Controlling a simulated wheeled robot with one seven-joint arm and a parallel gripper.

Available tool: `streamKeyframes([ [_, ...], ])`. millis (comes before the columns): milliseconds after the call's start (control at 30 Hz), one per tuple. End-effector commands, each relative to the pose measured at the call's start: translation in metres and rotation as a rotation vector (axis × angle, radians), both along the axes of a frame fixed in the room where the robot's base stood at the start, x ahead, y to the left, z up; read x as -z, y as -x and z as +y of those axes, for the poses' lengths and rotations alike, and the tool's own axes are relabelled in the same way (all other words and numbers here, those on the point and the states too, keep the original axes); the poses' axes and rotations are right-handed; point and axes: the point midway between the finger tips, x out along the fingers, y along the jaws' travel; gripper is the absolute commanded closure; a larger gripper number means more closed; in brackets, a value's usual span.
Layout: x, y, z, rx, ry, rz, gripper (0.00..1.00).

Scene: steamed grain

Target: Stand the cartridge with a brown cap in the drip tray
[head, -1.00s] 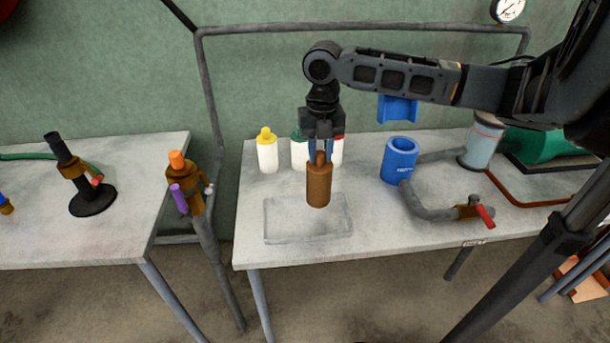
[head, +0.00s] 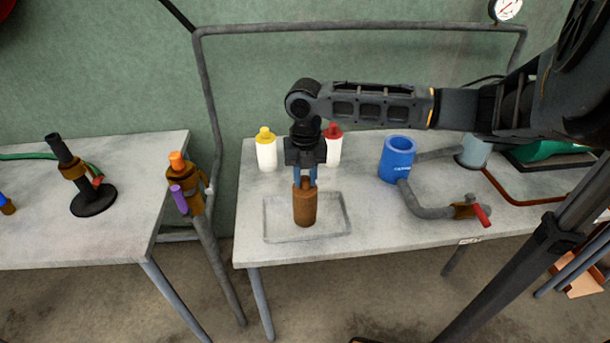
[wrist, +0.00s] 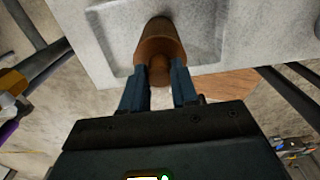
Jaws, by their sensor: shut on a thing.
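The brown-capped cartridge (head: 305,208) has a brown body and is upright in my gripper (head: 305,178). The gripper points down and is shut on the narrower cap at its top. In the head view the cartridge is over the middle of the shallow grey drip tray (head: 276,240), inside its rim. I cannot tell whether its base touches the tray floor. In the wrist view the cartridge (wrist: 158,40) shows between the two blue fingers, with part of the tray (wrist: 110,40) behind it.
A yellow-capped white cartridge (head: 266,152) and a red-capped one (head: 333,148) stand behind the tray. A blue cup-like holder (head: 397,160) with a pipe and red-handled valve (head: 478,212) is to the right. The bench is clear between tray and pipe.

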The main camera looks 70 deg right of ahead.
Motion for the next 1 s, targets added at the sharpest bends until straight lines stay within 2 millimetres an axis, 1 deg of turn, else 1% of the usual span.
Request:
streamKeyframes([
  [67, 0.003, 0.000, 0.000, 0.000, 0.000, 0.000, 1.00],
  [100, 0.002, 0.000, 0.000, 0.000, 0.000, 0.000, 0.68],
  [333, 0.002, 0.000, 0.000, 0.000, 0.000, 0.000, 0.46],
  [567, 0.001, 0.000, 0.000, 0.000, 0.000, 0.000, 0.46],
  [700, -0.006, 0.000, 0.000, 0.000, 0.001, -0.001, 0.46],
  [767, -0.013, -0.001, -0.001, 0.000, 0.001, -0.003, 0.46],
  [867, -0.031, -0.001, -0.001, -0.002, 0.002, -0.003, 0.46],
  [1000, -0.060, 0.000, -0.001, -0.001, 0.004, -0.002, 0.46],
])
